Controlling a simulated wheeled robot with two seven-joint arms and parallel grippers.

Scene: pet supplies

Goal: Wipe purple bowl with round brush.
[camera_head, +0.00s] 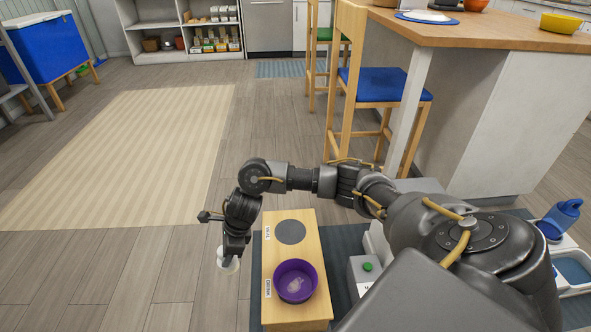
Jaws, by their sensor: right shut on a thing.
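The purple bowl (295,282) sits upright on a low wooden stand (290,253), in the front part of its top. A pale smear or patch shows on the bowl's inside bottom. My right gripper (231,259) points down just left of the stand, apart from the bowl. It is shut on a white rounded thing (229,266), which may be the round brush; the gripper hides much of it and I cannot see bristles. My left gripper is not in view.
A dark grey disc (291,232) is on the stand behind the bowl. A grey box with a green button (367,267) stands right of the stand. A blue-seated chair (384,84) and a wooden-topped counter (480,30) are beyond. The floor on the left is open.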

